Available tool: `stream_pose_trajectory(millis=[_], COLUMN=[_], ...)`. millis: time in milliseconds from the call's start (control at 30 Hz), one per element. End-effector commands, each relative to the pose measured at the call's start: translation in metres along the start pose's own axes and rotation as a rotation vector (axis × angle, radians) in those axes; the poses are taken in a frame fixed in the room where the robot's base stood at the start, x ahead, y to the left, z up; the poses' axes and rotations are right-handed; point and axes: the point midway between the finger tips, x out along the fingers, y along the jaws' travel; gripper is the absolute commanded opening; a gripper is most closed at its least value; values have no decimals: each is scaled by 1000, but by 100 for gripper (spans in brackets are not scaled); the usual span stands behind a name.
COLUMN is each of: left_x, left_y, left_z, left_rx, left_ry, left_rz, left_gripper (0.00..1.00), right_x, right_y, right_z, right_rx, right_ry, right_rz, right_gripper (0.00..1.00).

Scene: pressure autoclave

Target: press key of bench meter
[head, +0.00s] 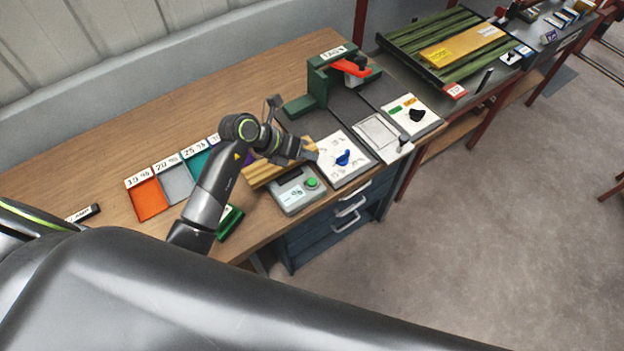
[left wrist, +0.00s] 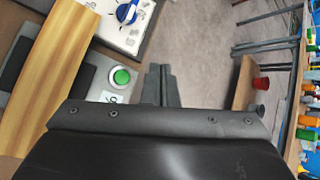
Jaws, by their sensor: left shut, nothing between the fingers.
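The bench meter (head: 292,201) is a small grey box near the front edge of the wooden bench, with a dark display and a round green key (head: 311,183). In the left wrist view the green key (left wrist: 121,77) shows left of the fingers. My left gripper (head: 314,152) is shut and empty, above the bench behind the meter in the head view. In the left wrist view its fingertips (left wrist: 160,72) point away, apart from the key. My right gripper is not in view.
A white panel with a blue knob (head: 342,158) stands right of the meter. A striped wooden piece (head: 262,173) lies beside the meter, partly hidden by my arm. Drawers (head: 345,212) are below.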

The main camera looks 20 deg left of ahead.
Motion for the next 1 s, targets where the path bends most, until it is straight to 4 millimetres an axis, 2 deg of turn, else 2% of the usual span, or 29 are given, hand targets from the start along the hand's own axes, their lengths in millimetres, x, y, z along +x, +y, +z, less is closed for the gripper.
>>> stream_pose_trajectory(millis=[267,700,1000], left_x=[13,54,62], left_y=[9,39,44], left_z=[-10,-39,-45], left_rx=[-1,-1,0], left_ry=[0,-1,-1], left_rz=[-1,-1,-1], left_gripper=[0,0,0], right_x=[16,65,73], right_y=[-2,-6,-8], right_z=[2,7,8], right_rx=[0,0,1], right_ry=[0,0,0], right_rz=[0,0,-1], right_gripper=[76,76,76])
